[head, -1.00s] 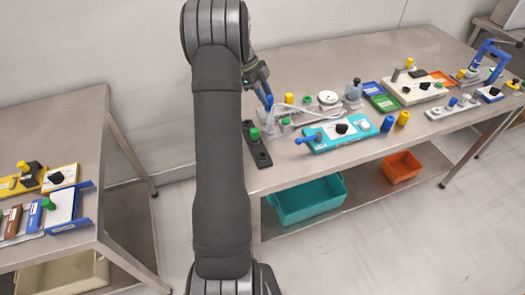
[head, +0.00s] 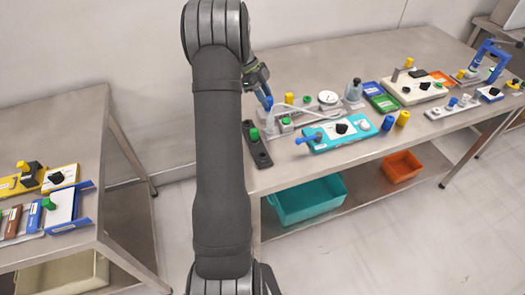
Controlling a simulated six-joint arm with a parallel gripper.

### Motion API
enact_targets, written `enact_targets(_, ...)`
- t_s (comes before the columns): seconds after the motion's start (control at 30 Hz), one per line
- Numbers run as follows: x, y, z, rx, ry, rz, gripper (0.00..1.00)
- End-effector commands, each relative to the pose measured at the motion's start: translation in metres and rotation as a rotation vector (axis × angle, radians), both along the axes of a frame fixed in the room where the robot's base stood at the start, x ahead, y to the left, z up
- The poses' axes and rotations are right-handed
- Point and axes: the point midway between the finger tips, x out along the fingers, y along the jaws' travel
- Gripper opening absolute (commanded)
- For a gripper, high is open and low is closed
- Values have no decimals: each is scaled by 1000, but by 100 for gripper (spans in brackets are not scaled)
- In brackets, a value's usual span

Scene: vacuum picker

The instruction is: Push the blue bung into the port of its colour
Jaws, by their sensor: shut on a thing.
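My gripper (head: 263,91) shows just right of my dark arm, above the left end of the long steel bench. It is shut on a blue piece, which I take for the blue bung (head: 268,103); it points down and partly hides behind my arm. A dark strip (head: 262,158) with round spots lies below it at the bench's left end, with a green bung (head: 254,134) standing on it. I cannot tell which opening is the blue port. The bung appears apart from the strip.
A teal panel (head: 320,148) with a blue handle (head: 306,138) and knobs lies to the right. A blue cylinder (head: 388,123) and a yellow one (head: 403,118) stand beside it. A white hose (head: 298,108) and a gauge (head: 329,98) are behind. The bench's front edge is bare.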

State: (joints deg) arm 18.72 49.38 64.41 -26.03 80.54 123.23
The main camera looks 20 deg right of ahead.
Motion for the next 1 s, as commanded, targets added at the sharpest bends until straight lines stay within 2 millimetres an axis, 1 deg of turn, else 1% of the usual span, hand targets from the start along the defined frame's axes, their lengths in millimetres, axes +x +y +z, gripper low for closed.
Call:
enact_targets(0.37,0,0,-6,0,1,0,0)
enact_targets(0.4,0,0,-6,1,1,0,35)
enact_targets(0.5,0,0,-6,1,1,0,53)
enact_targets(0.8,0,0,-4,0,0,0,53)
enact_targets(1.0,5,5,8,-1,-1,0,53)
